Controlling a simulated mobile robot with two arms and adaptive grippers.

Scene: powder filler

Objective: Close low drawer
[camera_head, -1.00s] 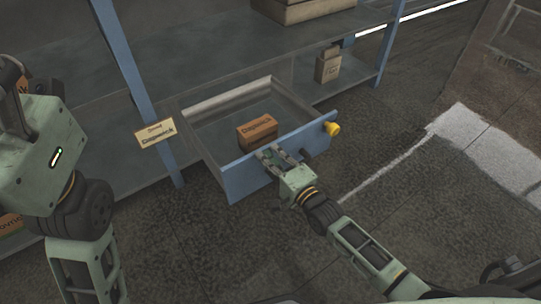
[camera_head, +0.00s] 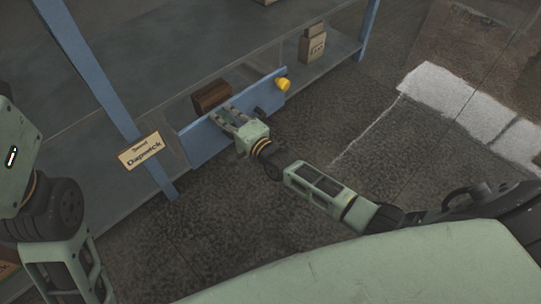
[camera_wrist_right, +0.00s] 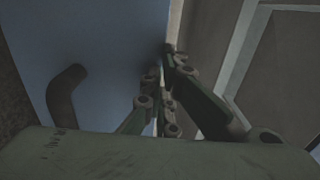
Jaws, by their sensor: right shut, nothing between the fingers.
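The low drawer (camera_head: 202,145) has a blue front panel with a yellow knob (camera_head: 282,84) at its right end. A brown box (camera_head: 211,95) shows behind the panel. My right gripper (camera_head: 229,117) is shut and empty, at the top edge of the panel. The right wrist view shows the blue panel (camera_wrist_right: 105,50) with a dark hook-shaped handle (camera_wrist_right: 64,95) beside the fingers (camera_wrist_right: 163,85). My left arm is at the left edge; its fingers are out of the frame.
A shelf unit with blue posts (camera_head: 85,70) stands behind the drawer. A label sign (camera_head: 141,150) is by the left post. A small carton (camera_head: 313,45) sits on the shelf at right. The dark floor in front is clear.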

